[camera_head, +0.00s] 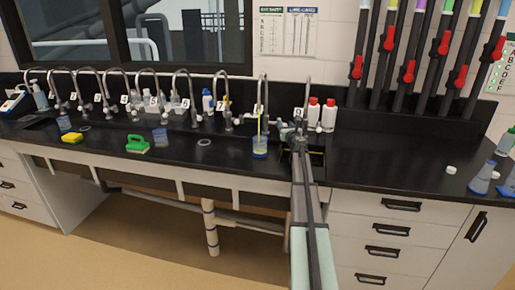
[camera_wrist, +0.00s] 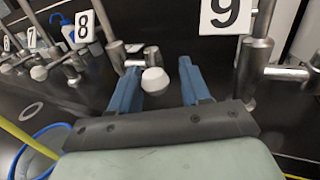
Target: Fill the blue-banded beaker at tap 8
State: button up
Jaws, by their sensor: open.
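The blue-banded beaker (camera_head: 260,147) stands upright on the black counter below tap 8 (camera_head: 262,90). A thin yellow vertical line reaches down into it; I cannot tell whether it is liquid or a rod. The beaker's fill level is too small to read. In the wrist view, the number 8 sign (camera_wrist: 83,27) is left of a metal post with a pale round knob (camera_wrist: 155,80). My gripper (camera_wrist: 188,70) is open, with this knob between its two blue fingers, nearer the left one. In the head view my gripper (camera_head: 298,136) is right of the beaker.
The number 9 sign (camera_wrist: 226,14) and its metal post are close beyond my right finger. Two red-capped white bottles (camera_head: 321,115) stand behind my gripper.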

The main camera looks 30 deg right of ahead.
jog(key=shift+a, duration=0.1)
jog(key=shift+w+a, duration=0.3)
jog(key=shift+a, duration=0.35)
jog(key=shift+w+a, duration=0.3)
jog(key=shift+a, duration=0.45)
dwell(1.4)
jog(key=shift+w+a, duration=0.4)
jog(key=shift+a, duration=0.2)
jog(key=shift+s+d, duration=0.15)
jog(key=shift+d, duration=0.05)
jog(key=shift+v, duration=3.5)
jog(key=shift+d, duration=0.1)
